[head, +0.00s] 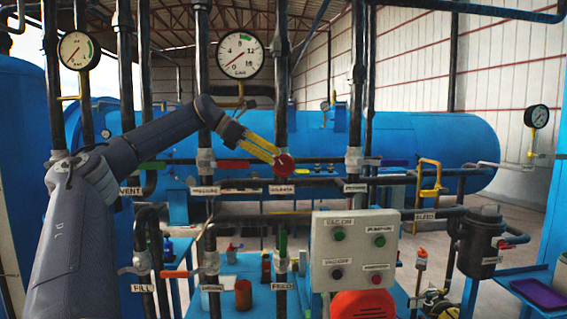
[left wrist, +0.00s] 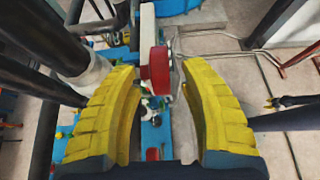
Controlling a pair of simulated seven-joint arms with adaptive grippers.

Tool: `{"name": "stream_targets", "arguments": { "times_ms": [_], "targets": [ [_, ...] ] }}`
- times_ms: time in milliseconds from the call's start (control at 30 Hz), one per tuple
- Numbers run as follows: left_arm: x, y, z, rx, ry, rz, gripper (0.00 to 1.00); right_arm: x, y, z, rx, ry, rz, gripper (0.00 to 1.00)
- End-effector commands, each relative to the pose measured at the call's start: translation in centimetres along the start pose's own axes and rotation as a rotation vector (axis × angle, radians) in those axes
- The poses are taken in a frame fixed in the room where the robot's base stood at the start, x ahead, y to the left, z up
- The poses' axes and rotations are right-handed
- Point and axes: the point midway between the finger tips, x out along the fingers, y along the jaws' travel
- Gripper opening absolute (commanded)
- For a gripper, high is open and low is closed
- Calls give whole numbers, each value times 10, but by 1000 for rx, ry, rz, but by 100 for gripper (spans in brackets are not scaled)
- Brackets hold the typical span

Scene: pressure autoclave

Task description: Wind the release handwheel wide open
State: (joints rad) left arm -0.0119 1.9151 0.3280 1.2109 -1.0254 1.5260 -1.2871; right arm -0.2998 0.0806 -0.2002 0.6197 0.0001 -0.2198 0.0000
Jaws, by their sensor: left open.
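The red release handwheel (head: 284,164) sits on the pipework near the middle of the head view, above a small white label too blurred to read surely. My left gripper (head: 274,156) reaches it from the upper left, with its yellow fingertips right by the wheel's left edge. In the left wrist view the handwheel (left wrist: 159,70) shows nearly edge-on between the two spread yellow fingers. A gap shows on each side, so the fingers are open and not clamped on it. My right gripper is not in view.
Dark vertical pipes (head: 281,60) stand close around the wheel. A red lever (head: 232,164) is left of it and a yellow valve bracket (head: 429,185) is to the right. A grey control box (head: 355,249) stands below right. A large gauge (head: 240,55) is above.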

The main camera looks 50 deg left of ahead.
Motion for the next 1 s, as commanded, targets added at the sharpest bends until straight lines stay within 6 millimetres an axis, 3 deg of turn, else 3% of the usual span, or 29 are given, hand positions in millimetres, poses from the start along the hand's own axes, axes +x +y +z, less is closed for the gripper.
{"name": "stream_targets", "arguments": {
  "times_ms": [200, 400, 867, 1000],
  "targets": [
    [-36, 0, 0, -1, -2, 1, 44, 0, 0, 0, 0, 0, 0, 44],
    [-56, 0, 0, -1, 1, 1, 44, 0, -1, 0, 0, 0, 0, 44],
    [-64, 0, -1, -1, 1, -1, 44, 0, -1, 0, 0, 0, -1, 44],
    [-66, 0, 1, 12, -16, 1, 61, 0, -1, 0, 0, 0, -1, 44]
  ]
}}
